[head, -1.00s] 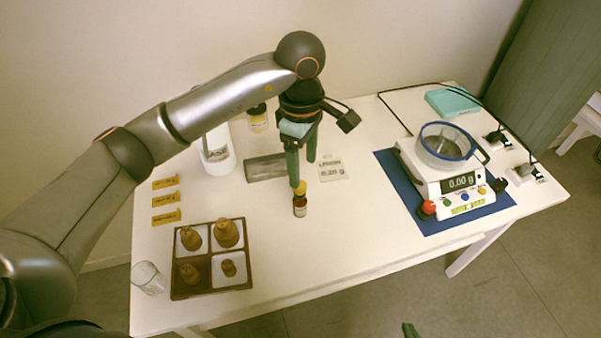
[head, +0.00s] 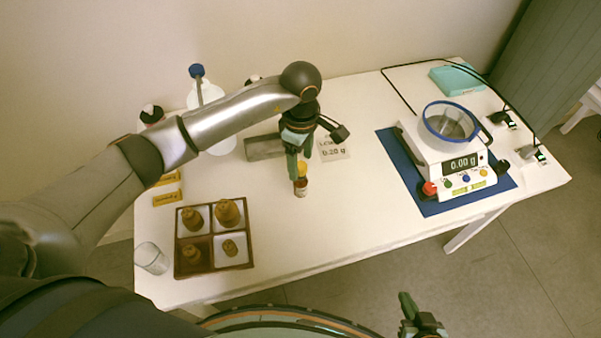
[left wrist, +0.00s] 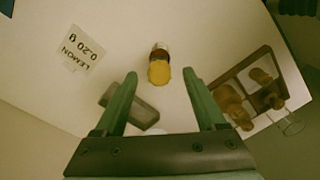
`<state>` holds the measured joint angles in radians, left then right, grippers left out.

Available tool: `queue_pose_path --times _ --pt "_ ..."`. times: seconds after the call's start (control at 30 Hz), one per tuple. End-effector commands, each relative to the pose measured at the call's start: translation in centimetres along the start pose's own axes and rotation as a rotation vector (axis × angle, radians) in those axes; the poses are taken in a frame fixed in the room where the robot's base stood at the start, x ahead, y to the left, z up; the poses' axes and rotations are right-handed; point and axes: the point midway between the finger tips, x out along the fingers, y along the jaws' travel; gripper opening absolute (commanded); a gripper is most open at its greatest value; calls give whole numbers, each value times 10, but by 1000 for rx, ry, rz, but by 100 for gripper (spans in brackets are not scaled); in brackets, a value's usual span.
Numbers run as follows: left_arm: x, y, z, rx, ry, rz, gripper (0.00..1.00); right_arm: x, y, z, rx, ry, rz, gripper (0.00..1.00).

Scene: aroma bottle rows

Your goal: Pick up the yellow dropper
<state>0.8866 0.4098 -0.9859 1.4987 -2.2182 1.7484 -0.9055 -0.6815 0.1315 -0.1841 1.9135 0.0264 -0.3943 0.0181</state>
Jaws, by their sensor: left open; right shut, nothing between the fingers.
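The yellow dropper (head: 302,170) tops a small brown bottle (head: 300,188) standing upright on the white table. In the left wrist view the dropper (left wrist: 159,73) shows as a round yellow top, centred between the fingertips, with the bottle (left wrist: 160,50) mostly hidden behind it. My left gripper (head: 299,166) is open and points down at the dropper from just above. A gap shows on both sides of the dropper in the wrist view, and no contact is visible. My right gripper (head: 418,318) is shut and empty at the bottom edge, away from the table.
A divided brown tray (head: 214,270) with several brown stoppered bottles stands to the left, beside a clear glass (head: 151,258). A grey block (head: 264,148) and a lemon 0.20 g card (head: 334,149) lie behind. A scale (head: 448,165) with a blue-rimmed bowl stands right.

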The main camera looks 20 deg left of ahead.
Motion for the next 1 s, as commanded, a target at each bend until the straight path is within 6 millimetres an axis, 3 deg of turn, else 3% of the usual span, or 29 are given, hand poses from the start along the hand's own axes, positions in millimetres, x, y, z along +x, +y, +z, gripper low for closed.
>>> queue_pose_path --times 0.2,0.43,0.83,1.0 --pt "22 0 0 0 -1 0 72 -2 0 -4 0 2 0 0" --pt "22 1 0 1 -1 1 71 -2 0 -4 0 3 0 0" --pt "22 0 0 0 0 1 26 -1 0 -4 0 3 0 0" --pt "22 1 0 0 0 1 24 -1 0 -4 0 4 0 0"
